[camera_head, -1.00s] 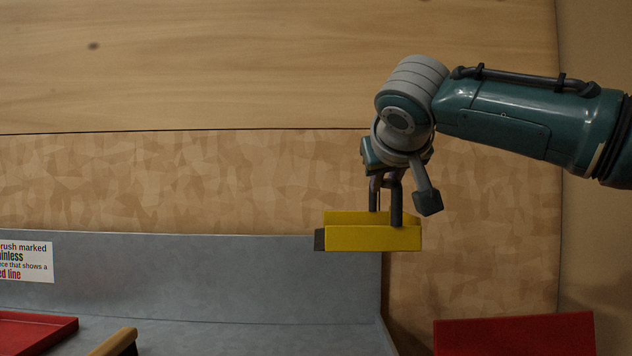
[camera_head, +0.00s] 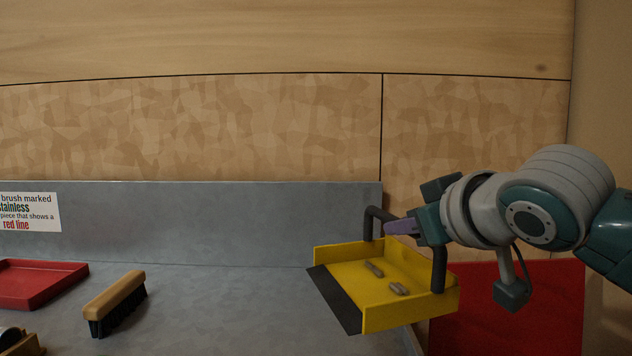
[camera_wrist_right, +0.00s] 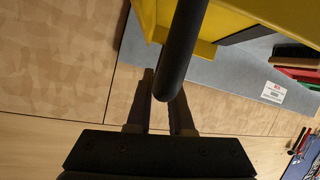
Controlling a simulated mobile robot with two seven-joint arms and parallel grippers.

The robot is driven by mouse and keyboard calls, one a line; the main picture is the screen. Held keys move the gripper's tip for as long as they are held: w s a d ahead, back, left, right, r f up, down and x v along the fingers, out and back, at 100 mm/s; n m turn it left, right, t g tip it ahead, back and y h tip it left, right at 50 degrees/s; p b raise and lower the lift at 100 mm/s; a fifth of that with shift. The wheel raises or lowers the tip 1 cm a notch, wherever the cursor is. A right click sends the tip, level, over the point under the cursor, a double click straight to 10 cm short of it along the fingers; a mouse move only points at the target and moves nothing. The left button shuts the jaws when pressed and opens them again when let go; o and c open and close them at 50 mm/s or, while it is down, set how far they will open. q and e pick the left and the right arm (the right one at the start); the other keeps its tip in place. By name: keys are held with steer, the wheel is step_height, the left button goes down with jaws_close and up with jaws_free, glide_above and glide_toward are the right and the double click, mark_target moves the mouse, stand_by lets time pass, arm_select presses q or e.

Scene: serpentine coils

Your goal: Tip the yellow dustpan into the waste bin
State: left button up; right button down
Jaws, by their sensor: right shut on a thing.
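The yellow dustpan (camera_head: 385,312) hangs in the air in the head view, its dark front lip (camera_head: 335,298) towards the lower left and tilted down. Two small grey pieces (camera_head: 375,269) lie on its floor. My right gripper (camera_head: 408,228) is shut on the dustpan's black handle (camera_head: 375,220). The handle also shows close up in the right wrist view (camera_wrist_right: 182,45), with the yellow pan behind it. A red upright panel (camera_head: 510,305), possibly the waste bin, stands behind and right of the dustpan; its opening is hidden. My left gripper is not in view.
A grey worktop (camera_head: 220,305) with a raised back (camera_head: 200,220) lies left of the dustpan. On it are a red tray (camera_head: 42,285) and a wooden-backed brush (camera_head: 115,298). A printed sign (camera_head: 28,212) is on the back panel.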

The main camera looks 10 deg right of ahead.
steer(key=s+d+f+m+g+h+b, duration=0.2)
steer(key=s+d+f+m+h+b, duration=0.25)
steer(key=s+d+f, duration=0.55)
steer(key=s+d+f+m+g+h+b, duration=0.25)
steer(key=s+d+f+b, duration=0.3)
steer(key=d+f, duration=0.4)
steer(key=s+d+f+m+g+h+b, duration=0.2)
steer(key=s+d+f+m+h+b, duration=0.4)
steer(key=d, duration=0.6)
step_height(320, 180, down, 7)
steer(key=n+y+b, duration=0.2)
steer(key=b, duration=0.3)
steer(key=w+a+n+g+h+b, duration=0.2)
steer(key=w+a+n+h+b, duration=0.4)
steer(key=w+a+n+b, duration=0.3)
steer(key=w+a+n, duration=0.1)
steer(key=w+n, duration=0.1)
steer(key=w, duration=0.1)
steer(key=shift+w+a+f+b, duration=0.2)
steer(key=shift+b, duration=0.2)
steer(key=shift+r, duration=0.1)
